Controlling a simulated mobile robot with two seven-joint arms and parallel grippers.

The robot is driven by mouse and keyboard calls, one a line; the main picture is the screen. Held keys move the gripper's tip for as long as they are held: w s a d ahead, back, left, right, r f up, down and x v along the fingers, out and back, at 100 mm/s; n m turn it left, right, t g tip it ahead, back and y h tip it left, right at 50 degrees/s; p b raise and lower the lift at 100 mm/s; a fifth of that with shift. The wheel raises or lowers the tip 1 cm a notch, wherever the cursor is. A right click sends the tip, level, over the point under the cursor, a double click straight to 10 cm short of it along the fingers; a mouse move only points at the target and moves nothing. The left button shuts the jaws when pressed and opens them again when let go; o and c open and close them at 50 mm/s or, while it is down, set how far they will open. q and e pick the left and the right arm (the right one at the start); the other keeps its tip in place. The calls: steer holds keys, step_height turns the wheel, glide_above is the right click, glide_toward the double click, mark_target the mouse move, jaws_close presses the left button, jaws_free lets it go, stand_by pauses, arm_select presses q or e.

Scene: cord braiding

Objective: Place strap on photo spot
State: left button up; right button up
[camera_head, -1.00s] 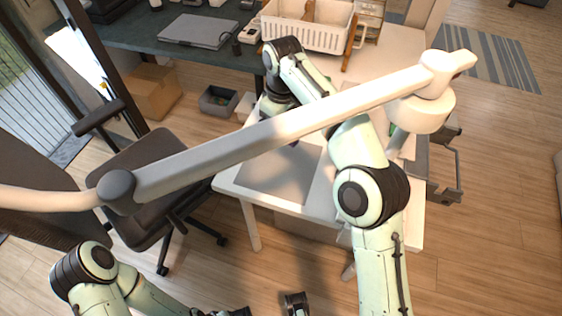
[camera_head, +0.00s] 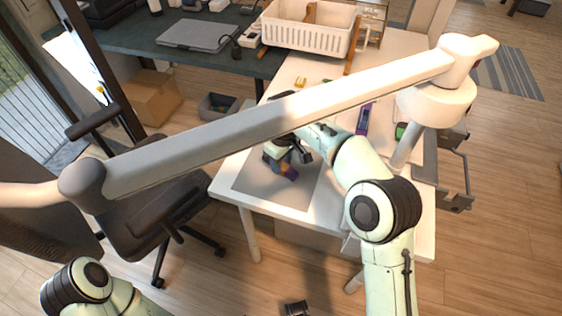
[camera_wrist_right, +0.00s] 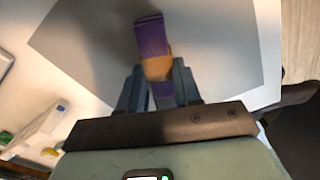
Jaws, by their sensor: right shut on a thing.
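My right gripper (camera_head: 287,165) is over the grey mat (camera_head: 250,188), the likely photo spot, on the white table. It is shut on a short purple and orange strap (camera_head: 290,174). In the right wrist view, the strap (camera_wrist_right: 152,38) sticks out between the fingers (camera_wrist_right: 158,88), with a purple end, an orange middle and more purple between the jaws. The grey mat (camera_wrist_right: 215,50) lies behind it with a soft shadow. I cannot tell whether the strap touches the mat. My left forearm shows at the lower left, but its gripper is not visible.
A purple item (camera_head: 364,120) lies on the table's right side. A white basket (camera_head: 308,35) stands at the back. A black chair (camera_head: 160,215) is at the table's left. A laptop (camera_head: 198,34) lies on the dark desk. The mat's front part is bare.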

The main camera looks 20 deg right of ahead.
steer(key=o, duration=1.1)
steer(key=shift+f, duration=0.1)
steer(key=shift+c, duration=0.2)
arm_select(q)
steer(key=r+p, duration=0.1)
steer(key=s+r+p, duration=0.1)
steer(key=r+p, duration=0.1)
steer(key=p, duration=0.1)
steer(key=shift+s+r+g, duration=0.15)
steer(key=shift+s+g, duration=0.1)
steer(key=shift+g, duration=0.05)
arm_select(e)
step_height(320, 180, up, 12)
steer(key=shift+s+d, duration=0.15)
steer(key=shift+s, duration=0.05)
